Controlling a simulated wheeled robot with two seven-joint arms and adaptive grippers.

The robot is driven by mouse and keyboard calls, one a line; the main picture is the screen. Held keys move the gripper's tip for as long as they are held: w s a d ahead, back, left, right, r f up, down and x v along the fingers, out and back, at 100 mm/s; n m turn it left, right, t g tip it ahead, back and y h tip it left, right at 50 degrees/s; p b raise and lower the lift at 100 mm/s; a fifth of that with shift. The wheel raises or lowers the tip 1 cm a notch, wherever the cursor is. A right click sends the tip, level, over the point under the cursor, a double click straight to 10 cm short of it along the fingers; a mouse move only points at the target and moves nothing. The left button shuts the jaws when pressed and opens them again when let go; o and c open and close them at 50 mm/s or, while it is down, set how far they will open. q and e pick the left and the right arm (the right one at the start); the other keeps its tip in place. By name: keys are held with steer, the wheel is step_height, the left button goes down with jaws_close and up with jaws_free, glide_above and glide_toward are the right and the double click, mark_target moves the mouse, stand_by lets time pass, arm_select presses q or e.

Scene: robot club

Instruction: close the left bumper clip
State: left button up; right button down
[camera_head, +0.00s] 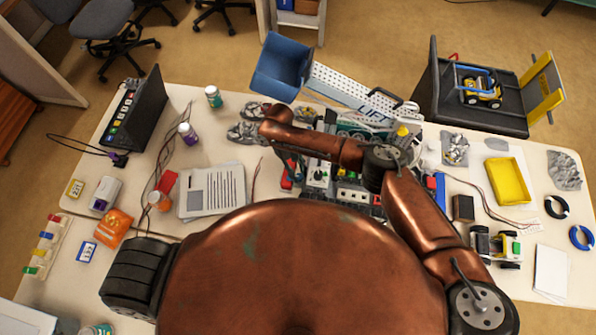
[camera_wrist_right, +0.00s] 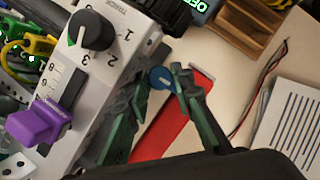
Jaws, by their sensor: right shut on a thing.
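The robot-like machine (camera_head: 345,180) stands mid-table, with a white panel bearing a dial (camera_wrist_right: 92,30) and a purple slider (camera_wrist_right: 42,122). A long red bar (camera_wrist_right: 172,122) lies along its left side; its red end also shows in the head view (camera_head: 287,183). A small blue round piece (camera_wrist_right: 161,78), apparently the left bumper clip, sits by the bar. My right gripper (camera_wrist_right: 160,82) has its green fingers shut on this blue piece, one on each side. The clip's hinge and latch are hidden. In the head view my right arm covers part of the machine. My left gripper is out of view.
Printed sheets (camera_head: 212,190) lie left of the machine, with a dark laptop-like screen (camera_head: 135,108) beyond. A yellow tray (camera_head: 506,180) and a small wheeled model (camera_head: 495,246) are at right. A blue bin (camera_head: 282,66) and white ramp rise behind. The table between the sheets and machine is mostly clear.

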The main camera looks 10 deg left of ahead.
steer(key=shift+m, duration=0.4)
steer(key=c, duration=1.7)
jaws_free()
